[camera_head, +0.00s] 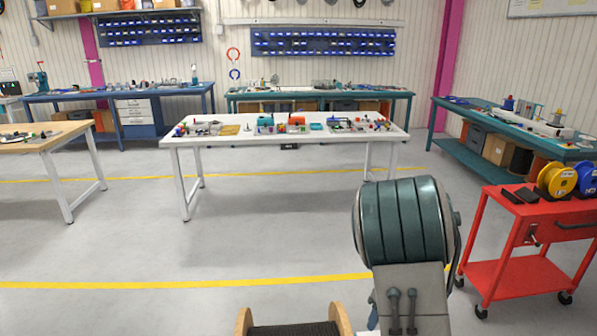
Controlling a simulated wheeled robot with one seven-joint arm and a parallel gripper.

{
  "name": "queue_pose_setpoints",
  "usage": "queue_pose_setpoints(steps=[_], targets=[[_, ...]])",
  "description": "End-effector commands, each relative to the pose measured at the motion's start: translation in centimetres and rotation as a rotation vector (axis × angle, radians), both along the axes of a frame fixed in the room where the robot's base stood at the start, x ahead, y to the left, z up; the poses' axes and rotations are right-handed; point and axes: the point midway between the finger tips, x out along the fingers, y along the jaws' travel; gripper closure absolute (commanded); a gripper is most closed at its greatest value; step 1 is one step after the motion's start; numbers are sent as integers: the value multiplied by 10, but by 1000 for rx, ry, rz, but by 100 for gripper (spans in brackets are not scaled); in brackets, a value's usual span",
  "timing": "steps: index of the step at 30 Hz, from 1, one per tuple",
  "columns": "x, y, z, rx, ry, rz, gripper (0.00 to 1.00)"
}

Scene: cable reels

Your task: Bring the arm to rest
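A large dark teal, ribbed, rounded part with a grey plate below it stands at the lower right of centre in the head view. It looks like part of my own arm, raised in front of the camera. My gripper is not in view, so I cannot tell whether it is open or holds anything. A wooden-flanged reel of black cable (293,329) shows at the bottom edge, partly cut off by the frame.
A red wheeled cart (519,241) carries a yellow reel (558,180) and a blue reel (588,179) at right. A white table (220,138) with small parts stands ahead, a wood-topped table (72,130) at left, a teal bench (450,148) at right. Floor between is clear.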

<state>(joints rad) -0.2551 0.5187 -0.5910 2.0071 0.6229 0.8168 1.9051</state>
Motion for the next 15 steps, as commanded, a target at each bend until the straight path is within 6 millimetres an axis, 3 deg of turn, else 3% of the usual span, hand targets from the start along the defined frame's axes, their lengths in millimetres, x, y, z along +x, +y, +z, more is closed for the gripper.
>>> queue_pose_setpoints(steps=[6,15], targets=[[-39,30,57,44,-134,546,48],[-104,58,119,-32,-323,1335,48]])
